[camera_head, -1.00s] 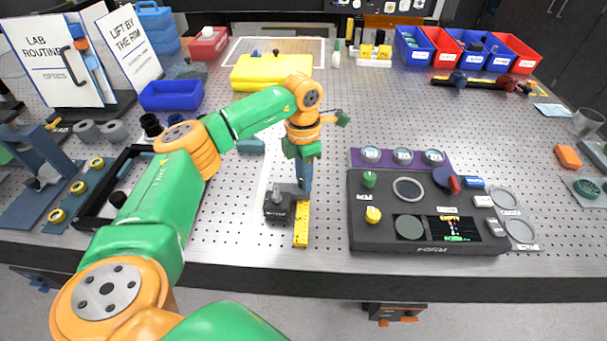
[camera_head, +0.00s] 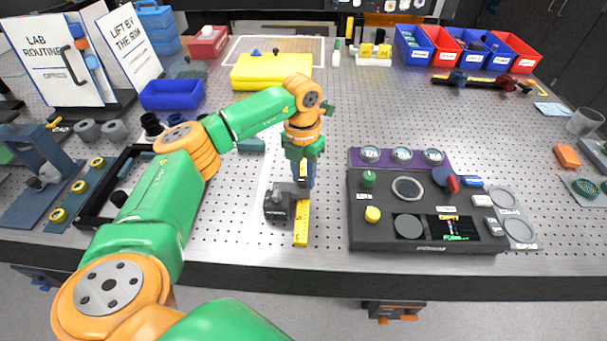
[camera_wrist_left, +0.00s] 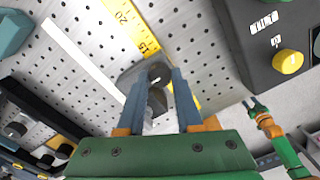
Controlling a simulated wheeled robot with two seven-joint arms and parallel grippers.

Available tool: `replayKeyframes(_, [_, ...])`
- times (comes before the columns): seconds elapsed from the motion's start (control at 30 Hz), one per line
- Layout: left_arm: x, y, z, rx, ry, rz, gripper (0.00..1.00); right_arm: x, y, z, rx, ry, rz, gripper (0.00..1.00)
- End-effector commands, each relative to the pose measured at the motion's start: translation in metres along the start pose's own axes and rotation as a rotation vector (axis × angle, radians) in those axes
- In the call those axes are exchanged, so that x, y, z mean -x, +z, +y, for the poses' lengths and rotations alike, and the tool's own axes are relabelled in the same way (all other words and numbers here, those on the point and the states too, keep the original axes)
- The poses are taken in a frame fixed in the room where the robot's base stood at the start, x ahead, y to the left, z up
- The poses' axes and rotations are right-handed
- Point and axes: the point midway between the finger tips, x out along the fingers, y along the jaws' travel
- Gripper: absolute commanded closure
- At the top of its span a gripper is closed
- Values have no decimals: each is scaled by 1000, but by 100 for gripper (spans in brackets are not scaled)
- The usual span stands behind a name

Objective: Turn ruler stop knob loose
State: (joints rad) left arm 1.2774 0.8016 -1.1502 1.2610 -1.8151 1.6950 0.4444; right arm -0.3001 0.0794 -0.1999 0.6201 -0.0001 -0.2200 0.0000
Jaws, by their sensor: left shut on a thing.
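The ruler stop is a dark grey block (camera_head: 275,205) beside the yellow ruler (camera_head: 301,225) near the table's front edge. The ruler also shows in the left wrist view (camera_wrist_left: 137,25), running past the stop block (camera_wrist_left: 140,73). My left gripper (camera_head: 302,185) points down at the stop. In the left wrist view its two fingers (camera_wrist_left: 157,90) stand on either side of the grey stop knob (camera_wrist_left: 157,100) and are shut on it. The fingers partly hide the knob in the head view. My right gripper (camera_wrist_left: 253,104) shows small at the right of the left wrist view; its jaw state is unclear.
A black console (camera_head: 385,235) with a yellow knob (camera_head: 373,214) stands right of the ruler. A black tray (camera_head: 95,212) lies left, partly behind my left arm. A yellow case (camera_head: 265,72) is at the back. Bare perforated tabletop lies between ruler and console.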

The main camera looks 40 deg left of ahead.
Motion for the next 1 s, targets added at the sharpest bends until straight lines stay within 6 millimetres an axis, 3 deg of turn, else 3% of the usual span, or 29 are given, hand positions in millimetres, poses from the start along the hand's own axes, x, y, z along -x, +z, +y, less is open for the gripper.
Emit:
replayKeyframes(0.37, [0, 0, 0, 3, 0, 0, 100, 0, 0, 0, 0, 0, 0, 50])
replayKeyframes(0.4, [0, 0, 0, 3, 0, 0, 60, 0, 0, 0, 0, 0, 0, 50])
replayKeyframes(0.5, [0, 0, 0, 3, 0, 0, 36, 0, 0, 0, 0, 0, 0, 50])
replayKeyframes(0.8, [2, 0, 0, 3, -1, -1, 36, -1, 0, 0, 0, 0, 0, 50])
replayKeyframes(1.0, [39, 1, 0, 3, -1, -6, 36, -15, 1, 0, 0, 0, 0, 50])
